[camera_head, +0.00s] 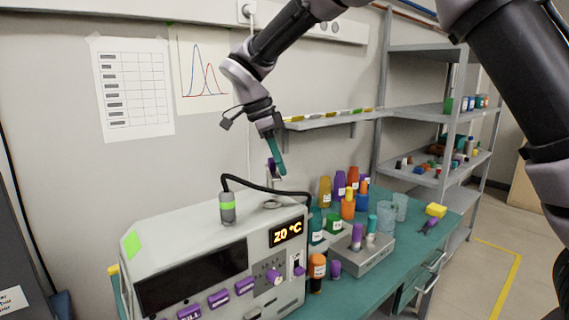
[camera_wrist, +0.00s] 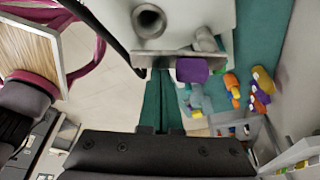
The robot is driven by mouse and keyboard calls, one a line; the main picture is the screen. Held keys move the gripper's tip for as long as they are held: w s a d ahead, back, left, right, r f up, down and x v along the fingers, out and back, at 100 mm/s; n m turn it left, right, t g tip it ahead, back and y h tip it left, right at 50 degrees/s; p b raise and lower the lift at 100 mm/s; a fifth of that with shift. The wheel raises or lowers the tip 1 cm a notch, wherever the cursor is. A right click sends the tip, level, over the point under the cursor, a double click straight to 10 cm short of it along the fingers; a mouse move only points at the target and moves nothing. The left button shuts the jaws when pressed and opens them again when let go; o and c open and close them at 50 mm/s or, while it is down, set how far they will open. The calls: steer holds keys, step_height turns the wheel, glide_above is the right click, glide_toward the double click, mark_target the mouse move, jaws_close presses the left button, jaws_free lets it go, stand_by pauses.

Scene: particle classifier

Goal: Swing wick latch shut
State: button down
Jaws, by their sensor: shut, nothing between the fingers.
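The particle classifier (camera_head: 215,262) is a pale box with a "20 °C" display on the bench. My gripper (camera_head: 281,170) has teal fingers, shut and empty, pointing down above the classifier's back right part. A purple tab (camera_head: 270,164) shows just left of the fingers and is partly hidden by them. In the wrist view a purple tab (camera_wrist: 192,69) on a grey bar lies just right of my fingertips (camera_wrist: 163,82); it looks like the latch handle. Contact cannot be told. A round port (camera_wrist: 149,20) shows on the classifier's top beyond it.
A black hose (camera_head: 262,188) arches over the classifier's top from a grey cylinder with a green band (camera_head: 228,207). Coloured bottles (camera_head: 348,204) and a grey vial block (camera_head: 360,252) crowd the bench to the right. A wall shelf (camera_head: 325,121) is behind my gripper.

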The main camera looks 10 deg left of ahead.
steer(key=shift+s+a, duration=0.25)
steer(key=shift+a, duration=0.05)
stand_by(0.6)
